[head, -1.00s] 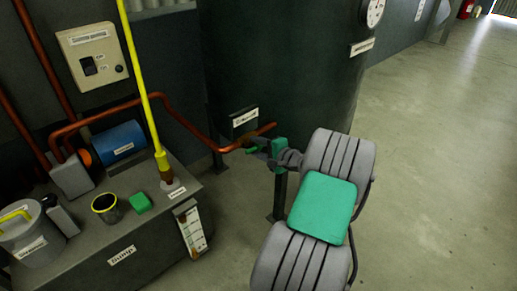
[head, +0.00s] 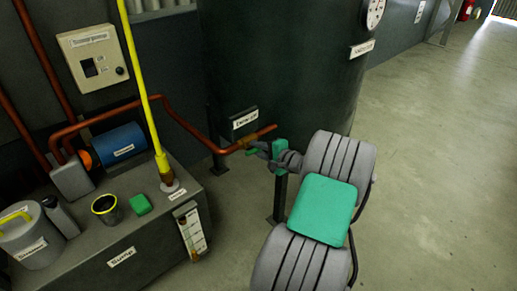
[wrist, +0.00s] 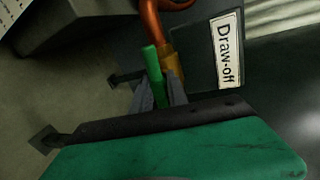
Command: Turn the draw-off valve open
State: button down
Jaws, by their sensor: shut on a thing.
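The draw-off valve has a green lever handle (wrist: 152,66) beside a brass body (wrist: 172,64) at the end of a copper pipe. A white "Draw-off" label (wrist: 228,50) is on the dark tank near it, and the label also shows in the head view (head: 244,119). My gripper (wrist: 158,96) is shut on the green handle, with its two grey fingers on either side of it. In the head view my gripper (head: 256,149) reaches the valve at the tank's lower front, and my arm hides part of it.
The large dark tank (head: 285,60) stands behind the valve. A sump box (head: 122,255) at the left bears a blue motor (head: 118,143), a cup (head: 105,207), a green block (head: 140,204) and a yellow pole (head: 143,90). The floor (head: 430,180) at the right is clear.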

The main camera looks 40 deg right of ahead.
jog(key=shift+s+f+n+h, duration=0.15)
jog(key=shift+n+h, duration=0.25)
jog(key=shift+n, duration=0.2)
jog(key=c, duration=1.3)
grip_release()
jog(key=p+v, duration=0.2)
jog(key=v, duration=0.5)
jog(key=shift+s, duration=0.3)
jog(key=shift+r, duration=0.25)
